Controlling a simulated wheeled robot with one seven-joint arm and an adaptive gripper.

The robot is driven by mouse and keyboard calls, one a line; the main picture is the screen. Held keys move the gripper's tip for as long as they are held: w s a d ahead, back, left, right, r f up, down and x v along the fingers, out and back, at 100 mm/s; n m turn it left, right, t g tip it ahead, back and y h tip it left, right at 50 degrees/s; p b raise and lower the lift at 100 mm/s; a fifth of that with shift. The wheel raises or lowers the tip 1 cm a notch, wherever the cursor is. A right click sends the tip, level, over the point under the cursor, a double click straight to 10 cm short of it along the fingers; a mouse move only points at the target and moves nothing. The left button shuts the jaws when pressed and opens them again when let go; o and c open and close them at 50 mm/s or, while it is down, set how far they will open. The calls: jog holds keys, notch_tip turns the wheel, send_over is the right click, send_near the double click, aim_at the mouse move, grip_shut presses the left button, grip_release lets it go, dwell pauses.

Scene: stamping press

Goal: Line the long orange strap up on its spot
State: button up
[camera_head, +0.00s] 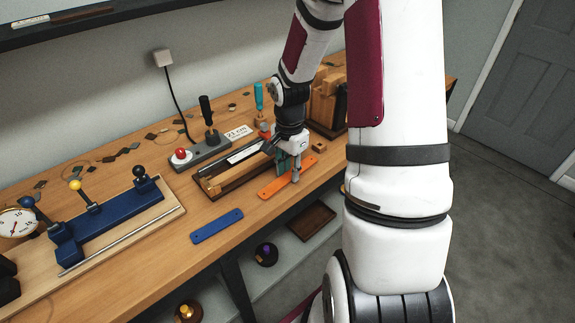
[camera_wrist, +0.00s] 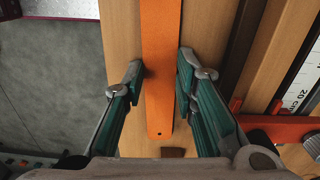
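The long orange strap (camera_head: 271,189) lies flat on the bench near its front edge, in front of the wooden fixture (camera_head: 207,187). In the wrist view the strap (camera_wrist: 160,45) runs up the middle, with a hole near its lower end. My gripper (camera_head: 294,177) is over the strap, pointing down. The strap's spot is not clearly marked.
A blue strap (camera_head: 216,226) lies left along the front edge. A grey lever base (camera_head: 203,153) and a "21 cm" card (camera_head: 239,132) stand behind the fixture. A blue press-like fixture (camera_head: 110,214) is farther left. A small wooden block (camera_head: 319,147) is right of my gripper.

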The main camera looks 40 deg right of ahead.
aim_at(289, 176)
jog(key=shift+r, duration=0.1)
jog(key=shift+r+p, duration=1.3)
jog(key=shift+r, duration=1.2)
